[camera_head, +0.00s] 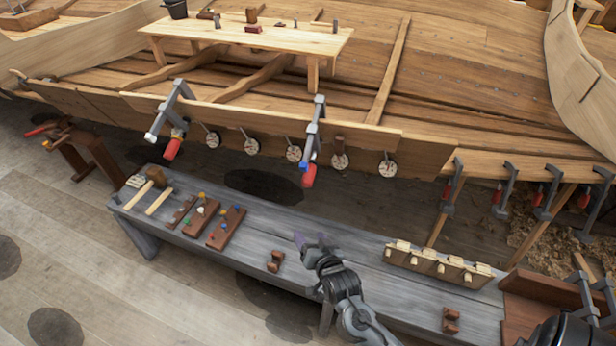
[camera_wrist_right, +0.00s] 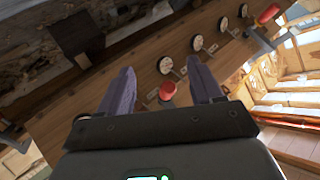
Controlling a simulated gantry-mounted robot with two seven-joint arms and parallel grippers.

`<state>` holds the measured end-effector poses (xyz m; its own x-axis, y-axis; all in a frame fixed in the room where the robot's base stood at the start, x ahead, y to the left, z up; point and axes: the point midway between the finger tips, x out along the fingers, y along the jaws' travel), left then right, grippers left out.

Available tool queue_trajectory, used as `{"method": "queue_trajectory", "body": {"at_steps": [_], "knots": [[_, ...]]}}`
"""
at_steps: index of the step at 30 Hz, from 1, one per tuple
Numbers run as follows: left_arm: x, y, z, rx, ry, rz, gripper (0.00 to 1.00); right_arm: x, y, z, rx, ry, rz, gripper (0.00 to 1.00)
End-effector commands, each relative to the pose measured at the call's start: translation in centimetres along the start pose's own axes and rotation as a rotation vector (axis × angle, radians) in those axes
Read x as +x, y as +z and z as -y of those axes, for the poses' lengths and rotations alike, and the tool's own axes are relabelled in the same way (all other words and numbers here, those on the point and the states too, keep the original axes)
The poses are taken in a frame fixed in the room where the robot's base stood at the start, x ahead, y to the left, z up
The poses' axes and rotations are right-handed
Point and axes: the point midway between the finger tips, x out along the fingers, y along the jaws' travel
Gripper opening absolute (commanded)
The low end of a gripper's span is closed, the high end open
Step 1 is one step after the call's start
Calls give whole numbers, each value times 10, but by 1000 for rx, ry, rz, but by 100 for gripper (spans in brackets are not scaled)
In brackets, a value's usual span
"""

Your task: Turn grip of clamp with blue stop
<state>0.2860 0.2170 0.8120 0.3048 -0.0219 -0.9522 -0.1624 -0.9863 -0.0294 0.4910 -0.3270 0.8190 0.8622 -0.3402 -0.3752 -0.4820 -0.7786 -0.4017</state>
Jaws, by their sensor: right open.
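The clamp with the blue stop (camera_head: 313,135) hangs on the hull plank edge near the middle of the head view. Its red grip (camera_head: 309,177) points down, with the blue part just above it. My right gripper (camera_head: 311,241) is open and empty, below that grip and apart from it, over the bench. In the right wrist view a red grip (camera_wrist_right: 167,90) shows between and beyond my open fingers (camera_wrist_right: 160,80); its stop's colour cannot be made out there. A second clamp (camera_head: 171,110) with a red grip and a whitish end sits farther left. My left gripper is not in view.
A grey bench (camera_head: 360,268) runs below the hull, carrying wooden blocks, tool boards and a pegged rack (camera_head: 438,264). Round pale discs (camera_head: 293,153) with pins line the plank beside the clamps. More clamps (camera_head: 505,190) hang at the right.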

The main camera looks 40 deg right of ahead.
Motion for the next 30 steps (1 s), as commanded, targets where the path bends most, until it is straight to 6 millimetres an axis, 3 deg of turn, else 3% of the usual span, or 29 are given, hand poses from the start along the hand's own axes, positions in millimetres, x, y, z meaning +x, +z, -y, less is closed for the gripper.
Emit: {"method": "queue_trajectory", "body": {"at_steps": [3, 9, 17, 30], "knots": [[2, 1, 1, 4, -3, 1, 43, 32, -35, 1, 127, 32, -208, 65], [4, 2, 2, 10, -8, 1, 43, 53, -73, 5, 238, 61, -429, 65], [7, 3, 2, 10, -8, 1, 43, 70, -89, 5, 262, 68, -494, 65], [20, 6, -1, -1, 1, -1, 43, 129, -120, -4, 260, 69, -493, 65]]}}
